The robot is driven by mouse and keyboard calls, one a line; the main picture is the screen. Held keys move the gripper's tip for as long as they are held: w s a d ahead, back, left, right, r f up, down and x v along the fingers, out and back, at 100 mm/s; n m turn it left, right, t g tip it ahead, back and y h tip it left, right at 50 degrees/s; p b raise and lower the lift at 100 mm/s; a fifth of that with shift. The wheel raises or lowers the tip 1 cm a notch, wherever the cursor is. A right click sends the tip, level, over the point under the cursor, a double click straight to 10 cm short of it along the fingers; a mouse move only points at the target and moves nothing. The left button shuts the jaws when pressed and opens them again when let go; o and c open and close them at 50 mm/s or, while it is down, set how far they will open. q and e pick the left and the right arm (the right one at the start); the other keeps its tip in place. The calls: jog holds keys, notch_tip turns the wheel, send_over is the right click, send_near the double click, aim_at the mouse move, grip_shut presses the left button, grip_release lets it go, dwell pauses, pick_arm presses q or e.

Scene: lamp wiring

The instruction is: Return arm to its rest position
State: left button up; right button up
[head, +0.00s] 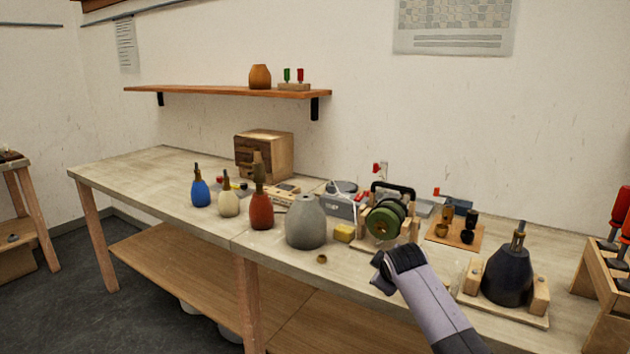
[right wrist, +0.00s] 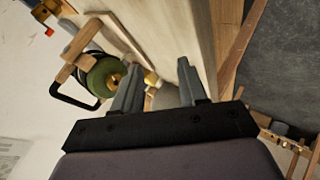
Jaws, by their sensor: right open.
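My right arm reaches in from the lower right in the head view, and its gripper (head: 384,272) hangs near the front edge of the workbench, in front of the green cable reel (head: 384,222). In the right wrist view the two fingers of the right gripper (right wrist: 158,88) are apart with nothing held between them. The green reel also shows in the right wrist view (right wrist: 102,76), to the left of the fingers. My left gripper is in neither view.
The workbench (head: 150,180) carries blue, cream and red bottle-shaped lamp bases, a grey base (head: 306,222), and a dark base (head: 508,275) in a wooden cradle right of my arm. A screwdriver rack (head: 608,290) stands far right.

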jog(key=s+d+f+m+g, duration=0.25)
jog(key=s+f, duration=0.55)
jog(key=s, duration=0.4)
jog(key=s+d+f+m+g, duration=0.1)
jog(key=s+d+f+m, duration=0.2)
jog(key=s+f, duration=0.6)
jog(key=s+d+r+m+g, duration=0.1)
jog(key=s+r, duration=0.2)
jog(key=s, duration=1.1)
jog(key=s+d+r+m+g, duration=0.1)
jog(key=s+r+m+g, duration=0.1)
jog(key=s, duration=1.1)
jog(key=w+a+f+t+y, duration=0.2)
jog(key=w+a+f+t, duration=0.1)
jog(key=w+f+t, duration=0.2)
jog(key=shift+w+a+f+t+y, duration=0.15)
jog(key=shift+w+f+t+y, duration=0.25)
jog(key=shift+f+t, duration=1.15)
jog(key=shift+f+n+g, duration=0.25)
jog(key=shift+f+g, duration=0.1)
jog(key=shift+g, duration=0.05)
